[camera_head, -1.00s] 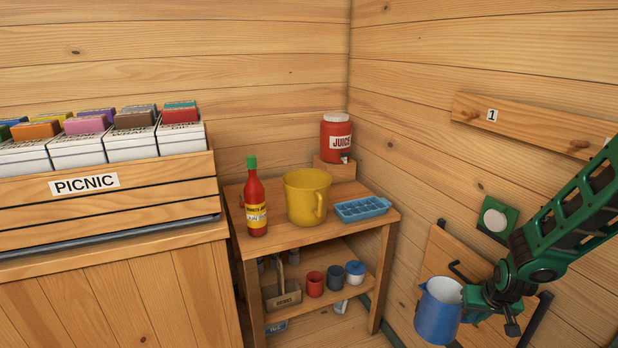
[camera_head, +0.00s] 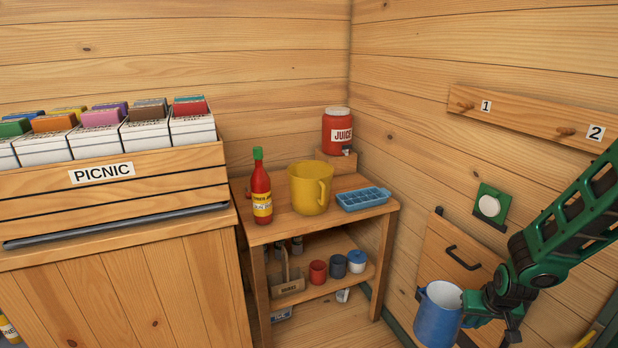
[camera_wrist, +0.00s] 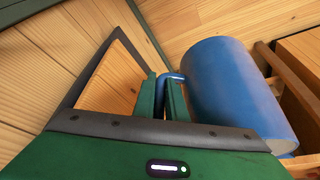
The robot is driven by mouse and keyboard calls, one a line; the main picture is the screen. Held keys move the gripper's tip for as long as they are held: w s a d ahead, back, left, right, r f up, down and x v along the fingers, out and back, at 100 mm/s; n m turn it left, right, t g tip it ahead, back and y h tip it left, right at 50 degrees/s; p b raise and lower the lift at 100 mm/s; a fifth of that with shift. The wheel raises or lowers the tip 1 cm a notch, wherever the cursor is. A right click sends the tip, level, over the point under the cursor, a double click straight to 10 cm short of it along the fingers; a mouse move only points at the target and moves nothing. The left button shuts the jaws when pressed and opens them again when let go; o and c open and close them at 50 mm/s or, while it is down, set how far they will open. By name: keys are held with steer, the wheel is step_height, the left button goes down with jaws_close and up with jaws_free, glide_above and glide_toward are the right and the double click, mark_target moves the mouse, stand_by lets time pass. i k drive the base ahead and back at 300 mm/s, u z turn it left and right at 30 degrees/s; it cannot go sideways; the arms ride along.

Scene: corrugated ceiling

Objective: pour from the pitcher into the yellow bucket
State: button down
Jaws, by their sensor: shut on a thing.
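The blue pitcher (camera_head: 437,318), pale inside, hangs upright at the lower right of the head view. My gripper (camera_head: 474,304) is shut on its handle. In the wrist view my gripper's green fingers (camera_wrist: 168,98) close around the thin blue handle, and the pitcher's body (camera_wrist: 232,90) is to their right. What is in the pitcher cannot be seen. The yellow bucket (camera_head: 308,190), with a handle on its right side, stands upright on the wooden table (camera_head: 285,231). The pitcher is apart from it, to the right and lower in the picture.
A sauce bottle (camera_head: 262,190) stands left of the bucket. A blue ice tray (camera_head: 363,199) lies to its right. A red juice dispenser (camera_head: 336,132) sits behind on a block. Several cups, including a red one (camera_head: 318,272), stand on the lower shelf. The PICNIC crate (camera_head: 160,155) is left.

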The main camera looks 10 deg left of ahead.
mark_target(310, 182)
steer(key=k, duration=1.1)
steer(key=u, duration=0.6)
steer(key=i, duration=1.7)
